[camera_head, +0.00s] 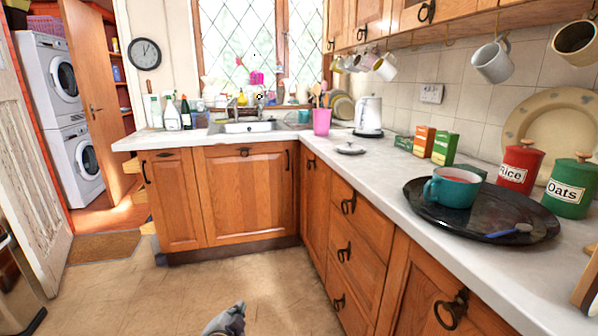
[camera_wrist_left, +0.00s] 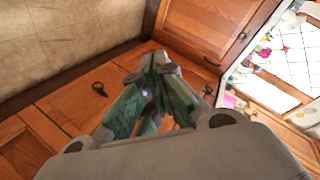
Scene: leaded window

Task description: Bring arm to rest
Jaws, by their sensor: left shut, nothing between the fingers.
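My left gripper (camera_head: 236,312) shows at the bottom middle of the head view, low over the tiled floor and in front of the wooden cabinets. In the left wrist view my left gripper (camera_wrist_left: 158,68) has its fingertips together with nothing between them. Wooden cabinet fronts lie beyond the fingers there. In the head view the gripper is apart from the drawers. My right gripper is in neither view.
The worktop (camera_head: 385,178) on the right carries a dark tray (camera_head: 415,197) with a teal mug (camera_head: 453,187) on it. Red (camera_head: 519,167) and green (camera_head: 569,187) canisters stand behind. Drawers with dark handles line the right. The floor (camera_head: 130,285) is clear.

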